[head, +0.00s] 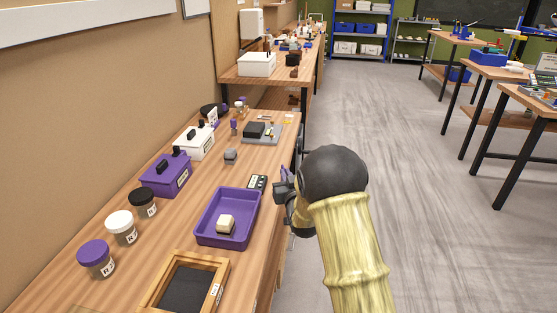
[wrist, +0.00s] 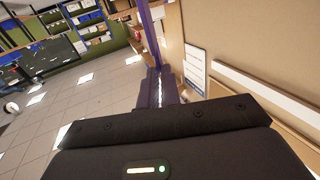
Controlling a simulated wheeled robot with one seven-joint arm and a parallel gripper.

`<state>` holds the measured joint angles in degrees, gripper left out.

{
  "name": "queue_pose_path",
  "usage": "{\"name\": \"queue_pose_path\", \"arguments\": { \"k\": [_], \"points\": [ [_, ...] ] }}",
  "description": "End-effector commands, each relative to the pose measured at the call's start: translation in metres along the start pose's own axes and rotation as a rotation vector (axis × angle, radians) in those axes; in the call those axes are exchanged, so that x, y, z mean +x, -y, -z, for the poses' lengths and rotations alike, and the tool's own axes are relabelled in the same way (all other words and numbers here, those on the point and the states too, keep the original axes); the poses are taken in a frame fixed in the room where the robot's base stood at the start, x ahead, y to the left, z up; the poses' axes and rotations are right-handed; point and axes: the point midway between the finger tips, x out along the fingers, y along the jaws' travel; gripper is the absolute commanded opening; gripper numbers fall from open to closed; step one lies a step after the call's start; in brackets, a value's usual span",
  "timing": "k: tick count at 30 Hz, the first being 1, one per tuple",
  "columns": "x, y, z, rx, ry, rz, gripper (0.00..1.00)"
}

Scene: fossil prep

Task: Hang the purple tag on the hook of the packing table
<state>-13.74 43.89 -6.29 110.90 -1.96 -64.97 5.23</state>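My gripper (head: 284,188) is beside the right edge of the near wooden table, at about the height of its top. A small purple piece, which I take to be the purple tag (head: 284,172), shows at its fingers. In the wrist view a thin purple strip (wrist: 149,30) rises from between the nearly closed dark fingers (wrist: 158,90), so the gripper looks shut on it. The tag's full shape and any hole are hard to make out. I cannot make out a hook in either view, and nothing visible marks which table is the packing table.
The near table (head: 95,225) holds a purple tray (head: 213,236) with a pale block, a wooden frame (head: 160,292), jars, a purple box (head: 166,180), a white box (head: 194,143) and a grey mat. A second table (head: 232,75) stands beyond. Grey floor (head: 420,220) is clear to the right.

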Motion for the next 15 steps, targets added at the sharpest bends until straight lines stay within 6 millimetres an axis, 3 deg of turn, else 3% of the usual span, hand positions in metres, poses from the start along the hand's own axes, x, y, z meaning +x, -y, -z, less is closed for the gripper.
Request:
{"name": "queue_pose_path", "arguments": {
  "k": [6,9,15],
  "points": [
    [-0.075,-0.033,-0.069,-0.003,0.018,-0.199,0.0],
    [-0.106,-0.049,-0.096,-0.006,0.017,-0.286,0.0],
    [-0.149,-0.068,-0.132,-0.005,0.011,-0.408,0.0]
  ]
}}
